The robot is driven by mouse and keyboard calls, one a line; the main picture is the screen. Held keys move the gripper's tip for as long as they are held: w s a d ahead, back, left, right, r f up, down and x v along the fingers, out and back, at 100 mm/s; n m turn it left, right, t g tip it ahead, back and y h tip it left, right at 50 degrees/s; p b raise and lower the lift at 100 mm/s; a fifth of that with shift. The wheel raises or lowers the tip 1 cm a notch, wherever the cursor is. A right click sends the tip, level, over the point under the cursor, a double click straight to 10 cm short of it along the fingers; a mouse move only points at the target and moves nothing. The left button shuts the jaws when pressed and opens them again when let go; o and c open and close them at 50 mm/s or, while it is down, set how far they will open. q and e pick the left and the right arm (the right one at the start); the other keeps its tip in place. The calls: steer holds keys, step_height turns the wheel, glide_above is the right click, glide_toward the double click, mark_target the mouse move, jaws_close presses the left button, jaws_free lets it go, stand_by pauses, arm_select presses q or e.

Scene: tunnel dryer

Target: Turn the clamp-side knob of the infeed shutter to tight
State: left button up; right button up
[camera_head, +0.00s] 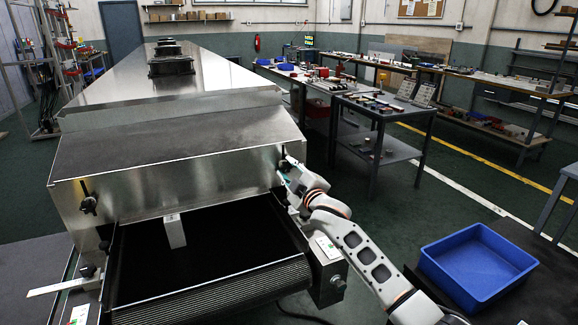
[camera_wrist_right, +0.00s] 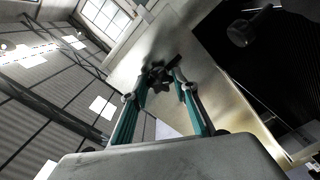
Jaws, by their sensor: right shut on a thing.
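The dryer's infeed front has a brushed-metal shutter panel (camera_head: 180,185) with a black knob near each lower side. My right gripper (camera_head: 286,172) is at the right-hand knob (camera_head: 282,157), which it partly hides in the head view. In the right wrist view, my right gripper (camera_wrist_right: 158,80) has its two teal-and-grey fingers closed around that black lobed knob (camera_wrist_right: 157,73). The left-hand knob (camera_head: 88,198) stands free. The pictures do not show how tight either knob is. My left gripper is not in view.
A blue bin (camera_head: 476,264) stands at the right. A cart (camera_head: 385,110) with small parts stands behind; green floor between is clear.

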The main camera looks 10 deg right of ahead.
steer(key=shift+r+m+p, duration=0.2)
steer(key=shift+m+p, duration=0.35)
steer(key=shift+m, duration=0.35)
steer(key=m+p, duration=0.1)
steer(key=m, duration=0.1)
steer(key=shift+m+p, duration=0.4)
steer(key=shift+f+m+p, duration=0.1)
steer(key=shift+m+p, duration=0.25)
steer(key=shift+m, duration=0.15)
steer(key=m+p, duration=0.2)
steer(key=m, duration=0.1)
steer(key=shift+f+m+p, duration=0.1)
steer(key=shift+m+p, duration=0.4)
steer(key=shift+m, duration=0.7)
steer(key=o, duration=1.1)
